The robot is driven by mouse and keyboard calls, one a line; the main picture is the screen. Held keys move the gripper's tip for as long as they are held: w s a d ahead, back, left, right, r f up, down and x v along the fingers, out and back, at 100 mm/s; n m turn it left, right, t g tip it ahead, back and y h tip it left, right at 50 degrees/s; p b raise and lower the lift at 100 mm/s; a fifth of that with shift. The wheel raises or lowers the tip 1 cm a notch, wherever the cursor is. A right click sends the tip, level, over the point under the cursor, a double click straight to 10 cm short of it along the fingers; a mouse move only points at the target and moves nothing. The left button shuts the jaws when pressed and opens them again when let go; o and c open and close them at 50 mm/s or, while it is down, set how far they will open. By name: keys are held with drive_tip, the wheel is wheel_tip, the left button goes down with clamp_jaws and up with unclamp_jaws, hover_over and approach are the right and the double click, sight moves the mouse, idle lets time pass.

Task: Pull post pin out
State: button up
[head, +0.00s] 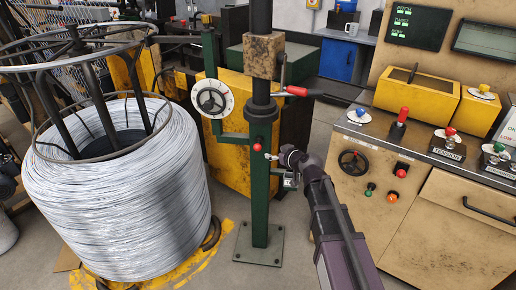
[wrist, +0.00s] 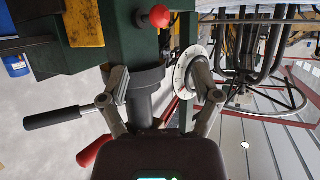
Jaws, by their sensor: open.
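A small red ball knob (head: 257,147), which looks like the post pin's head, sits on the front of the green post (head: 260,205). In the wrist view the red knob (wrist: 159,15) stands out on a short stem from the green post, near the top of the picture. My gripper (head: 283,166) is close to the post, just right of and below the knob in the head view. In the wrist view my gripper (wrist: 161,85) is open, with its fingers spread and the knob beyond the fingertips. Nothing shows between the fingers as held.
A white handwheel (head: 212,98) is on the post's left, and a red-handled lever (head: 296,91) on its right. A large wire coil (head: 130,190) stands at left. A control cabinet (head: 440,225) stands at right. Some floor is clear around the post's base plate (head: 259,243).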

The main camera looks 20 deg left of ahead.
sight(259, 148)
drive_tip(key=b+x, duration=0.5)
drive_tip(key=x, duration=0.8)
drive_tip(key=shift+w+a+f, duration=0.15)
drive_tip(key=shift+a, duration=0.05)
